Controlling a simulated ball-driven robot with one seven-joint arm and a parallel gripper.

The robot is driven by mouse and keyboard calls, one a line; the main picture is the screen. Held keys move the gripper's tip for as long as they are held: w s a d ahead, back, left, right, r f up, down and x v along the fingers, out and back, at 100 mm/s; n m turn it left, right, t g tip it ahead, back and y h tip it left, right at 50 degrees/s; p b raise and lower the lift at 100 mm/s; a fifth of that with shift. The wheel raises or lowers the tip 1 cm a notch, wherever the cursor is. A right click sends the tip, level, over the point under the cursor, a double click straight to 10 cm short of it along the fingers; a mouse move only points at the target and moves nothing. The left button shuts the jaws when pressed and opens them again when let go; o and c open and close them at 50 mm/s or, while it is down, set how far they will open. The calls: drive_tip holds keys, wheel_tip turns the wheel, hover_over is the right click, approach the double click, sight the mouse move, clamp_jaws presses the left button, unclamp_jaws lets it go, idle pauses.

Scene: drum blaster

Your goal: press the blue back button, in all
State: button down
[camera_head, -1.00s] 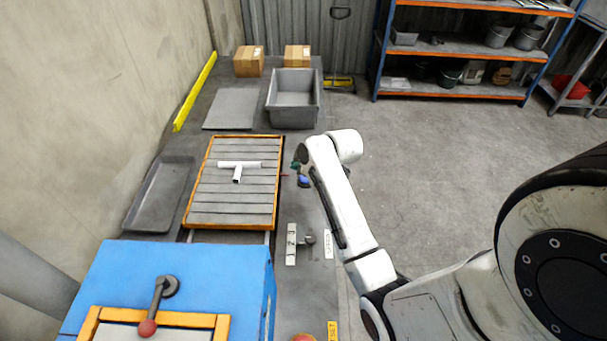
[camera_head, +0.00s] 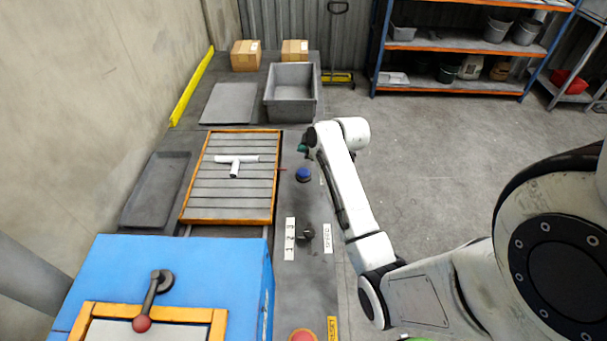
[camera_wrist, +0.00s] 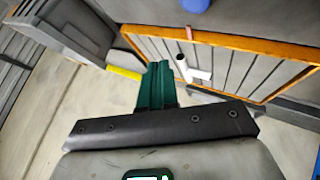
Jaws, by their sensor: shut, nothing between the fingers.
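The blue button (camera_head: 303,175) is a round dome on the grey bench, just right of the slatted orange-framed bed. It shows in full in the head view, and its edge is cut off at the top of the wrist view (camera_wrist: 196,5). My gripper (camera_head: 302,149) is shut and empty, its green fingers just beyond the button on the far side, apart from it in the picture. In the wrist view the green fingertips (camera_wrist: 157,70) are together. The gripper's height above the bench is hard to tell.
A white T-shaped pipe (camera_head: 235,164) lies on the slatted bed (camera_head: 228,210). A dark selector knob (camera_head: 305,233) stands beside a 1-2-3 plate, nearer than the button. A grey bin (camera_head: 291,101) stands at the back. The blue cabinet (camera_head: 225,265) has a red-tipped lever (camera_head: 150,300).

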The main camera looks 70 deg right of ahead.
sight(305, 173)
wheel_tip(305, 173, down, 7)
drive_tip(key=b, duration=0.4)
drive_tip(key=shift+r+b, duration=0.1)
drive_tip(key=shift+b, duration=0.25)
idle(1.6)
drive_tip(key=shift+f, duration=0.4)
